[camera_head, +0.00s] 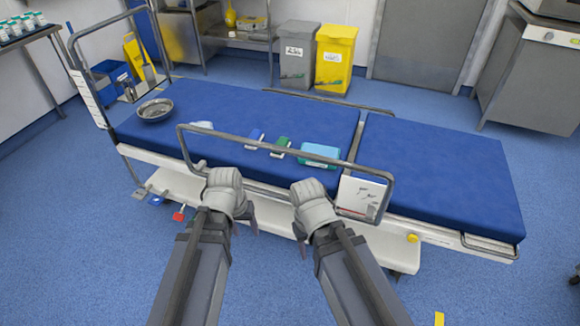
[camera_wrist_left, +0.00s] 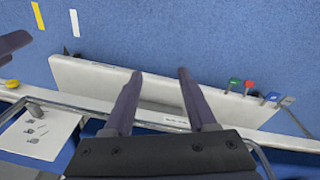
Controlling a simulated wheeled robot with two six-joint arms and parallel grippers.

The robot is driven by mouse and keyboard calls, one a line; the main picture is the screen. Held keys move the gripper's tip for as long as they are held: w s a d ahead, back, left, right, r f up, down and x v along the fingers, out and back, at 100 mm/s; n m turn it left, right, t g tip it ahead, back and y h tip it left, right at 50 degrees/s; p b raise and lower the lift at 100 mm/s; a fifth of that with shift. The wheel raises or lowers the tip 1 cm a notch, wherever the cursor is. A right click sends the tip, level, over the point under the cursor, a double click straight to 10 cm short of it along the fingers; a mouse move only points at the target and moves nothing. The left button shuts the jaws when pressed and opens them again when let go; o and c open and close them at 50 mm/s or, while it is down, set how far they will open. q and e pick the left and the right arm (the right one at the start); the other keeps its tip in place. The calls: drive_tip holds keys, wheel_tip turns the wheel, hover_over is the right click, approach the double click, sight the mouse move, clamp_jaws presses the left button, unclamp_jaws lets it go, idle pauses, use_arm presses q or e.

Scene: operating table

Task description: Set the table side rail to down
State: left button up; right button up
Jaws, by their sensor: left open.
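The table side rail (camera_head: 285,143) is a grey tube frame standing up along the near long side of the blue operating table (camera_head: 440,165). Its top bar is above the mattress level. My left gripper (camera_head: 245,225) is at the near side of the rail, left of its middle, with its fingers pointing down and partly hidden by the wrist. In the left wrist view its two fingers (camera_wrist_left: 160,75) are apart with nothing between them, over the table's white side. My right gripper (camera_head: 302,238) is at the rail's right half; its fingers are mostly hidden.
A metal bowl (camera_head: 155,109), a green box (camera_head: 281,146) and a teal pack (camera_head: 320,153) lie on the mattress. A white card (camera_head: 360,196) hangs at the rail's right end. Coloured pedals, one red (camera_head: 179,213), stick out at lower left.

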sight(280, 151)
use_arm(q)
drive_tip(key=w+d+f+n+t+h+b, duration=0.1)
drive_tip(key=w+f+h+b, duration=0.1)
drive_tip(key=w+f+b, duration=0.15)
drive_tip(key=w+d+r+n+t+h, duration=0.2)
drive_tip(key=w+r+n+t, duration=0.1)
drive_tip(key=w+r, duration=0.1)
drive_tip(key=w+d+r+n+t+h, duration=0.2)
drive_tip(key=w+r+n+t+h, duration=0.1)
drive_tip(key=w+r, duration=0.2)
drive_tip(key=w+d+r+n+t+h, duration=0.2)
drive_tip(key=w+r+n+t+h, duration=0.1)
drive_tip(key=r, duration=0.4)
drive_tip(key=shift+w+d+n+t, duration=0.1)
drive_tip(key=shift+w+n+t, duration=0.3)
drive_tip(key=shift+w, duration=0.45)
drive_tip(key=b+x, duration=0.1)
drive_tip(key=x, duration=0.6)
drive_tip(key=shift+w+d, duration=0.25)
drive_tip(key=shift+d, duration=0.05)
use_arm(e)
wheel_tip(280, 151, down, 7)
use_arm(q)
drive_tip(key=shift+f, duration=0.15)
use_arm(e)
drive_tip(key=shift+r, duration=0.1)
use_arm(q)
clamp_jaws()
